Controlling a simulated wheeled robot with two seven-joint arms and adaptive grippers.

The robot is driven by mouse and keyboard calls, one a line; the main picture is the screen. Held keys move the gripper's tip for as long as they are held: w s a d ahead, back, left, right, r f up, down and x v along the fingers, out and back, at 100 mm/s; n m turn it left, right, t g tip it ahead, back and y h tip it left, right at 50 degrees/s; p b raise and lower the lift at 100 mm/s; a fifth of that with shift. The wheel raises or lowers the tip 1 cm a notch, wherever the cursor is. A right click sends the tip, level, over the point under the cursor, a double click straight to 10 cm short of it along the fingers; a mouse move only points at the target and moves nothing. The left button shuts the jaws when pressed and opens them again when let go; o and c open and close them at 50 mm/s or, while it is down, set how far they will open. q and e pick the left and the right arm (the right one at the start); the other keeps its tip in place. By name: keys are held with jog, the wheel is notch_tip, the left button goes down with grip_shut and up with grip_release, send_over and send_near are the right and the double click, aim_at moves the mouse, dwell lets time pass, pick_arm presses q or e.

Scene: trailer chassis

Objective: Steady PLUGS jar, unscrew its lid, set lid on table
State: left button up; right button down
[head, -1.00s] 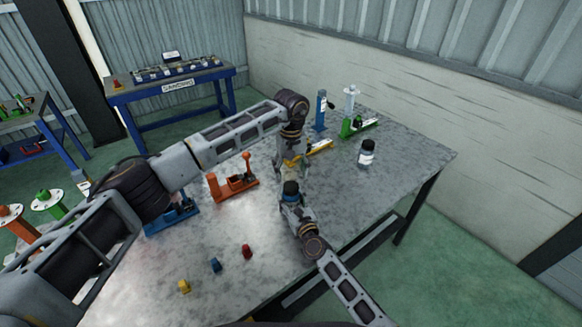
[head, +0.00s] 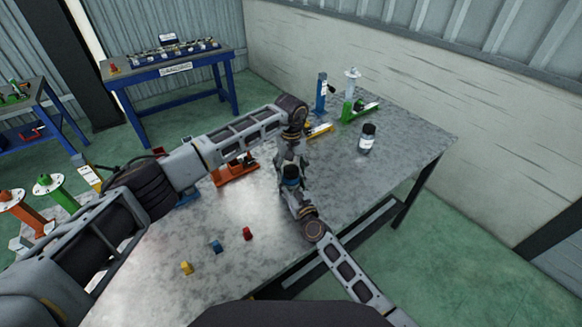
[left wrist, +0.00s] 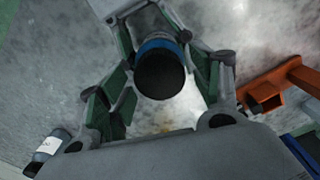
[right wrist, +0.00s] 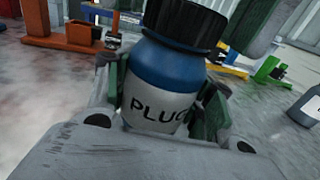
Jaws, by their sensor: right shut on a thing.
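The PLUGS jar (right wrist: 160,85) is blue with a white label and a black lid (right wrist: 185,22), which is on the jar. My right gripper (right wrist: 160,105) is shut on the jar's body and holds it tilted in the right wrist view. In the head view the jar (head: 291,172) is partly hidden between my two grippers. My left gripper (left wrist: 160,85) is open above it. In the left wrist view the black lid (left wrist: 160,76) lies between its spread fingers, with gaps at both sides.
Another dark-lidded jar (head: 367,138) stands at the table's right. An orange fixture (head: 236,170) and a yellow one (head: 318,131) stand near my left arm. Red (head: 247,233), blue (head: 216,246) and yellow (head: 186,268) pieces lie in front. The table's right front (head: 350,195) is clear.

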pick_arm(q)
jog(key=c, duration=1)
jog(key=shift+c, duration=0.2)
